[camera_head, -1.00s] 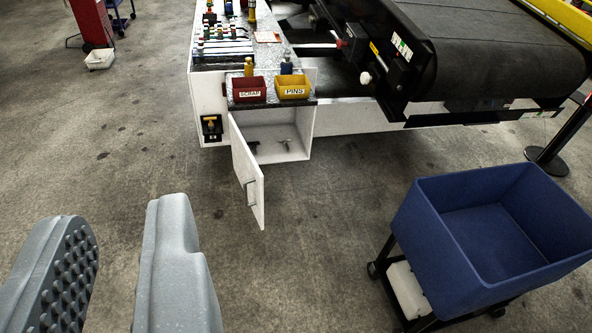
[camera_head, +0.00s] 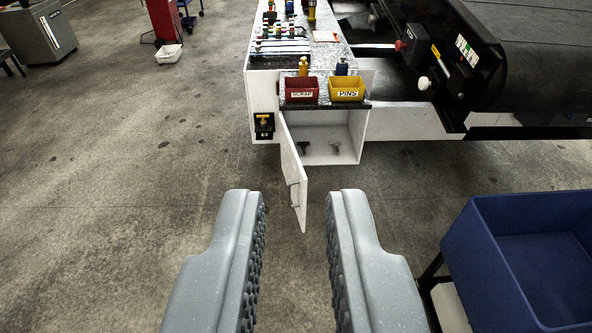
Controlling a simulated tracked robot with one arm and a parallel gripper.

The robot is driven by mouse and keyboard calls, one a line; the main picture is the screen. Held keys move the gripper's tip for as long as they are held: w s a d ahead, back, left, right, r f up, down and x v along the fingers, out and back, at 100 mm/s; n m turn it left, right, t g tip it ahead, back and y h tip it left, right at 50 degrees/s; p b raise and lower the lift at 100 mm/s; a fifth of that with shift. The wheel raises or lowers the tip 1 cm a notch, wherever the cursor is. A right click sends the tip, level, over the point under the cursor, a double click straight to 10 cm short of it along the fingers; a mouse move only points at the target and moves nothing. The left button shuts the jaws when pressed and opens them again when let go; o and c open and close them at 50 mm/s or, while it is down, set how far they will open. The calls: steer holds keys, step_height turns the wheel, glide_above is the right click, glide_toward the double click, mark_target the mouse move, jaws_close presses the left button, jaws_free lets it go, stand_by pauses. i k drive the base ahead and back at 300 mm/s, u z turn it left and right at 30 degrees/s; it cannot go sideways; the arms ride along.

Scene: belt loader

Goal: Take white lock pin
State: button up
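A white-headed knob (camera_head: 424,83), which looks like the white lock pin, sticks out from the black side frame of the belt loader, below and right of a red knob (camera_head: 400,46). Its shaft is too small to make out. My gripper (camera_head: 296,198) is open and empty, its two grey studded fingers apart in the lower middle. It is well in front of the loader and far from the white knob.
A white cabinet (camera_head: 262,95) with an open door (camera_head: 293,175) stands ahead. A red SCRAP bin (camera_head: 302,96) and yellow PINS bin (camera_head: 347,95) sit on its top. A blue tub (camera_head: 480,265) is at lower right.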

mark_target(335, 143)
steer(key=i, duration=0.95)
steer(key=u, duration=0.1)
